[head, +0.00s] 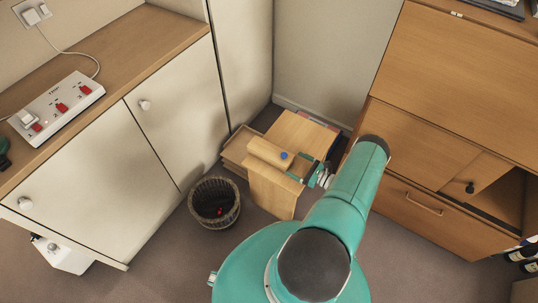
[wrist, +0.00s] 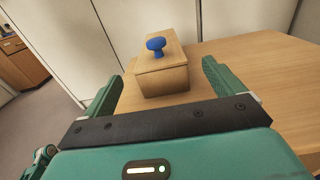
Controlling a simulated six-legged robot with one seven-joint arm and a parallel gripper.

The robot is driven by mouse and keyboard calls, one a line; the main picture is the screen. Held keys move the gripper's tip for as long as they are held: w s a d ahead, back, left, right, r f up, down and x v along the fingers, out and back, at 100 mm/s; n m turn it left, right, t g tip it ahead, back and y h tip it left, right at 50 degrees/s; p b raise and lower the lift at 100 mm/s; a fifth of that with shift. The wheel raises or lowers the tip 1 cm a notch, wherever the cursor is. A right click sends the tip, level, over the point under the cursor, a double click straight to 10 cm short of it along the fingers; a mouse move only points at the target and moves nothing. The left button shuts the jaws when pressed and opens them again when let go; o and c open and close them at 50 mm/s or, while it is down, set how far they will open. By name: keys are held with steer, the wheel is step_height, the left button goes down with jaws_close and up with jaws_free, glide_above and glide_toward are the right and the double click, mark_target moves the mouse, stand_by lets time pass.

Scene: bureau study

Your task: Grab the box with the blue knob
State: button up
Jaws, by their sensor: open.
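The wooden box (wrist: 162,77) stands on a light wooden table and has a round blue knob (wrist: 156,44) on its top. In the head view the box (head: 268,151) lies near the table's left edge, and its blue knob (head: 284,155) shows at its right end. My gripper (wrist: 155,85) is open in the wrist view, with one green finger on each side of the box's near end. In the head view my gripper (head: 302,167) is at the right end of the box. I cannot tell whether either finger touches the box.
The small wooden table (head: 303,131) stands between white cabinets (head: 180,100) on the left and a wooden bureau (head: 430,130) on the right. A wicker basket (head: 215,203) stands on the floor at its front left. A power strip (head: 62,103) lies on the left counter.

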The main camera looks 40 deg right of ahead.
mark_target(284, 157)
steer(key=x, duration=0.7)
steer(key=c, duration=1.3)
steer(key=shift+r, duration=0.15)
